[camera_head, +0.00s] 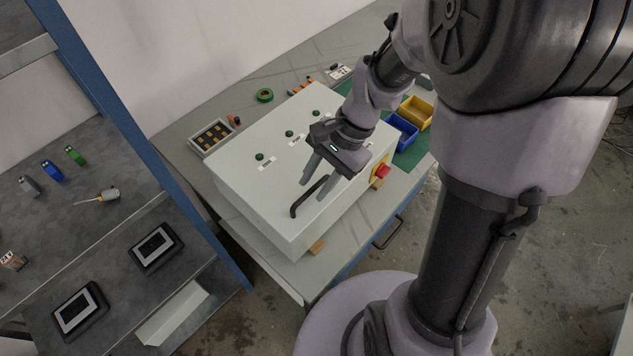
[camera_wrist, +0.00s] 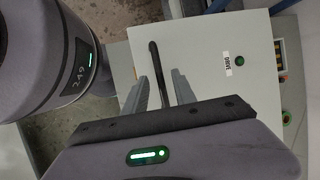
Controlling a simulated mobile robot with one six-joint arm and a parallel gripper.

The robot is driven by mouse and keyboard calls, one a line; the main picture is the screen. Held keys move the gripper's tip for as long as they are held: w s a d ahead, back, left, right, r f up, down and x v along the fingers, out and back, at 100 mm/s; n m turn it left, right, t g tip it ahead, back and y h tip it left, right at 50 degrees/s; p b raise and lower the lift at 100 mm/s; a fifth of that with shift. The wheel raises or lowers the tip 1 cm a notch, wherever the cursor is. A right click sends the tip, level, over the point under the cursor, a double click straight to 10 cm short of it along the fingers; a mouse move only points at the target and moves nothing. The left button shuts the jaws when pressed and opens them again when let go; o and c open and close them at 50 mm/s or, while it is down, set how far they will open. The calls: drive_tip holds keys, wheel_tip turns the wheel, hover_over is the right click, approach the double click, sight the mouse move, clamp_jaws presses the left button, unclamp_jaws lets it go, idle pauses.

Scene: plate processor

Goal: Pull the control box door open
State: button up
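The control box (camera_head: 262,222) is a pale grey box on the workbench. Its door (camera_head: 240,170) is the upward face, with several green buttons and white labels. A black bar handle (camera_head: 296,207) stands on the door near its front edge; it also shows in the wrist view (camera_wrist: 154,58). My gripper (camera_head: 312,191) is over the handle, its fingers pointing down. In the wrist view my gripper (camera_wrist: 160,76) is open, with the handle running between the two fingers and a gap on each side. The door looks closed. Finger height relative to the bar is hard to tell.
A red emergency button (camera_head: 383,170) on yellow sits on the box's right side. Blue (camera_head: 402,133) and yellow (camera_head: 415,112) bins stand behind it on a green mat. A shelf with a blue post (camera_head: 165,180) is at left. Floor is open at right.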

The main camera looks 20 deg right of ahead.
drive_tip(key=shift+c, duration=0.2)
clamp_jaws()
idle(1.2)
